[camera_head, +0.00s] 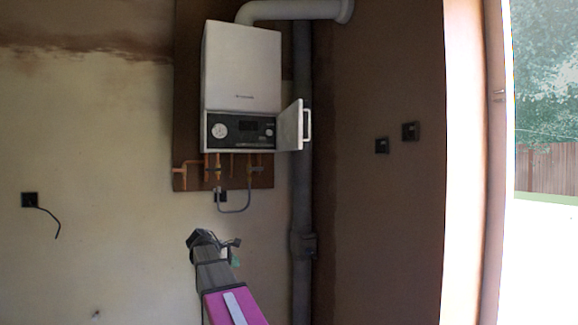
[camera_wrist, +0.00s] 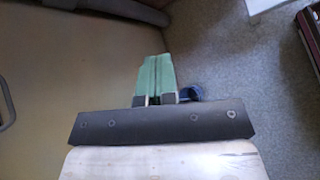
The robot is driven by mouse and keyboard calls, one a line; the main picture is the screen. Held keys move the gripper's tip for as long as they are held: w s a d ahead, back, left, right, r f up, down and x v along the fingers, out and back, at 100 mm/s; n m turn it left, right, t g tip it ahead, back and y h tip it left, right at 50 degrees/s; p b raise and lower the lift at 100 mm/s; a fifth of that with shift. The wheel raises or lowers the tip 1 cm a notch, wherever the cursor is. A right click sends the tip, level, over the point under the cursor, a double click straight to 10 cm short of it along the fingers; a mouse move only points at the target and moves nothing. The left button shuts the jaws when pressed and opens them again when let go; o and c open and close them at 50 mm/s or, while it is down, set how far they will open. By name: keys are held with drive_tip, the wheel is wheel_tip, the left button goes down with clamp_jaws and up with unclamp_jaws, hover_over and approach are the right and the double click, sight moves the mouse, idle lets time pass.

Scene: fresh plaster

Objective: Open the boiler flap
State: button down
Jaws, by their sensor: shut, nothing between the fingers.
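The white boiler (camera_head: 242,70) hangs on a brown board on the wall. Its white flap (camera_head: 289,128) stands swung out to the right of the boiler's lower front, with its bar handle (camera_head: 307,125) at the outer edge. The dark control panel (camera_head: 240,130) with a round gauge is uncovered. My gripper (camera_head: 236,258) is well below the boiler and apart from the flap. In the wrist view its green fingers (camera_wrist: 156,75) are together with nothing between them. The boiler and flap are not seen in the wrist view.
Copper pipes (camera_head: 217,167) and a looped hose (camera_head: 235,210) hang under the boiler. A grey vertical pipe (camera_head: 302,200) runs down the corner right of it. Black wall sockets (camera_head: 410,131) are on the right wall. A bright opening is at far right. Grey floor (camera_wrist: 235,60) is below my gripper.

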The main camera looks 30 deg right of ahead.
drive_tip(key=w+d+r+n+g+h, duration=0.1)
drive_tip(key=d+r+h, duration=0.1)
drive_tip(key=r, duration=1)
drive_tip(key=w+d+r+n+g+h, duration=0.1)
drive_tip(key=d+r+h, duration=0.15)
drive_tip(key=r, duration=0.95)
drive_tip(key=g+h, duration=0.3)
drive_tip(key=g, duration=0.2)
approach(295, 128)
drive_tip(key=shift+n, duration=0.4)
drive_tip(key=x, duration=0.7)
drive_tip(key=shift+s+d, duration=0.2)
drive_tip(key=shift+s, duration=0.2)
drive_tip(key=shift+s+d, duration=0.1)
drive_tip(key=shift+d, duration=0.1)
drive_tip(key=s+d+n+t, duration=0.2)
drive_tip(key=d+t, duration=0.2)
drive_tip(key=d, duration=0.6)
drive_tip(key=shift+s+d+n, duration=0.2)
drive_tip(key=shift+d+n, duration=0.1)
drive_tip(key=shift+h, duration=0.25)
